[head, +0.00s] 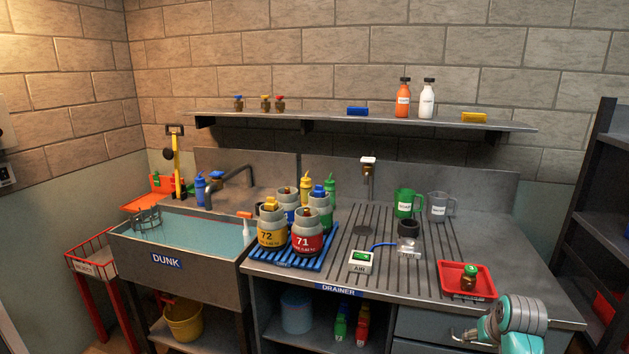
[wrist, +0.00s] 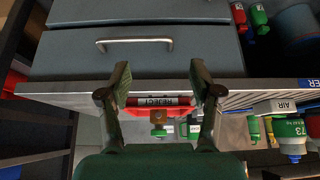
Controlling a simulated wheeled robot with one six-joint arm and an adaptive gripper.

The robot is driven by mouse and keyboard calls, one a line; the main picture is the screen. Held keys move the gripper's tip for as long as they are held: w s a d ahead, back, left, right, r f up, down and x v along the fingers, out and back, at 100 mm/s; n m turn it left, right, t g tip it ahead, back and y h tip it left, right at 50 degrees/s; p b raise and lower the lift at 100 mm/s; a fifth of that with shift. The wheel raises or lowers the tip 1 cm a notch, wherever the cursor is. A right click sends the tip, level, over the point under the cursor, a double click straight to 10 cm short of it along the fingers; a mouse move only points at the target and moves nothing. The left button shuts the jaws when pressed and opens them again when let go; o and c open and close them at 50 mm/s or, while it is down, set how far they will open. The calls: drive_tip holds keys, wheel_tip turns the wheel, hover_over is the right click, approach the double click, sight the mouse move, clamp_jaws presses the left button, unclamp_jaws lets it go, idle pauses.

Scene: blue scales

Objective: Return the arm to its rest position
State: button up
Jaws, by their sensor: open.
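My arm shows at the lower right of the head view; its gripper cannot be made out there. In the wrist view my gripper (wrist: 160,75) is open, its two fingers spread apart with nothing held between them. Past the fingers the wrist view, which looks upside down, shows the red tray (wrist: 131,102) labelled REJECT. A brass piece with a green top (wrist: 158,116) is in it. In the head view the red tray (head: 451,291) lies at the counter's right end, with the brass and green piece (head: 469,278) standing in it.
A drawer with a metal handle (wrist: 135,41) is under the counter front, near my gripper. A dark shelf rack (head: 590,190) stands at the right. Cylinders 72 (head: 271,237) and 71 (head: 307,243) stand on a blue rack. A water-filled sink (head: 190,237) is at the left.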

drive_tip(key=s+a+f+t, duration=0.1)
drive_tip(key=s+a+f, duration=0.35)
drive_tip(key=f, duration=0.25)
drive_tip(key=s+a+f+t, duration=0.1)
drive_tip(key=s+a+f, duration=0.3)
drive_tip(key=s+f, duration=0.3)
drive_tip(key=s+a+f+n+t, duration=0.1)
drive_tip(key=s+a+f, duration=0.25)
drive_tip(key=s, duration=0.25)
drive_tip(key=s+a+f+t, duration=0.1)
drive_tip(key=s+a+f, duration=0.1)
drive_tip(key=s+a, duration=0.35)
drive_tip(key=s+a+r+n+t, duration=0.1)
drive_tip(key=s+a+r, duration=0.15)
drive_tip(key=s, duration=0.65)
drive_tip(key=s+a+r+t, duration=0.1)
drive_tip(key=s+r+t, duration=0.15)
drive_tip(key=s, duration=0.75)
drive_tip(key=s+a+r+t+y, duration=0.1)
drive_tip(key=s+a+r, duration=0.1)
drive_tip(key=s+r, duration=1)
drive_tip(key=shift+s+r+n+y, duration=0.3)
drive_tip(key=shift+r+n, duration=0.1)
drive_tip(key=shift+r, duration=0.45)
drive_tip(key=shift+a+t, duration=0.1)
drive_tip(key=shift+t, duration=0.15)
